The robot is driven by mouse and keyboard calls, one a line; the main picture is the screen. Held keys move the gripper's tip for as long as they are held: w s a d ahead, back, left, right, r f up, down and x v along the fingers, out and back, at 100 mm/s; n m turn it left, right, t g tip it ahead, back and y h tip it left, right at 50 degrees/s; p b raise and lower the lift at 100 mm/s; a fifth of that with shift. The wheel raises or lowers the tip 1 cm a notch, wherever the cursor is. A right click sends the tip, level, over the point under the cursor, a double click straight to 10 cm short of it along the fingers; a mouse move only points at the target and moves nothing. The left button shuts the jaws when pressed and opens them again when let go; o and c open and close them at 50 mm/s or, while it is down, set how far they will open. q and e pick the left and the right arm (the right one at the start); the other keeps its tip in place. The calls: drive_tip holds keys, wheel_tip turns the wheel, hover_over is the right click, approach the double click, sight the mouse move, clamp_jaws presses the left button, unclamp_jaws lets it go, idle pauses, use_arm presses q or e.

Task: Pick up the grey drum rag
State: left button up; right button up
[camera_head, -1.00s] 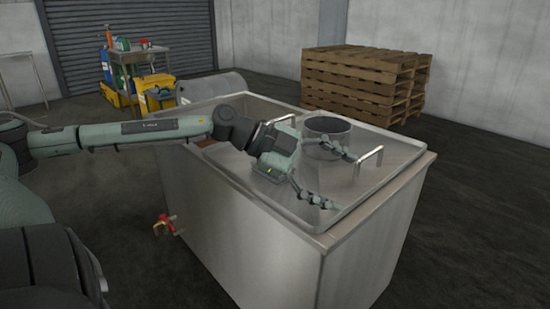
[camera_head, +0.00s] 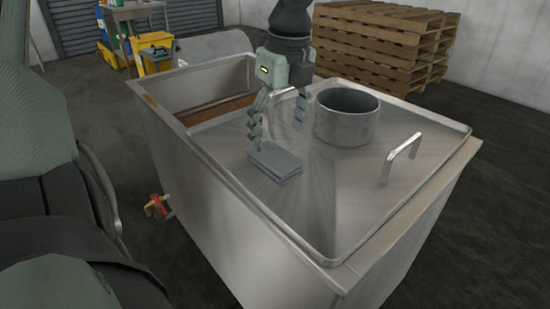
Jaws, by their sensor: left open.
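The grey drum rag (camera_head: 275,162) is a small folded grey pad lying flat on the sloping metal lid (camera_head: 340,200) of the stirred tank. My left gripper (camera_head: 277,137) points down over the lid from the top, with its two fingers spread apart. One finger reaches down close to the rag's back left edge; the other is behind and to the right. I cannot tell whether a finger touches the rag. The rag is not held. My right gripper is not in view.
A round metal collar (camera_head: 347,120) stands on the lid to the right of the gripper. A bar handle (camera_head: 402,158) rises at the lid's right side. The tank is open (camera_head: 165,95) at its back left. Wooden pallets (camera_head: 385,45) are stacked behind.

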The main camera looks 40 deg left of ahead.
sight(275, 155)
use_arm(q)
drive_tip(key=f, duration=0.5)
drive_tip(key=shift+s+a+f, duration=0.2)
drive_tip(key=shift+a+f, duration=0.05)
drive_tip(key=shift+f, duration=0.1)
drive_tip(key=c, duration=1.2)
drive_tip(key=shift+o, duration=0.2)
drive_tip(key=shift+r, duration=0.1)
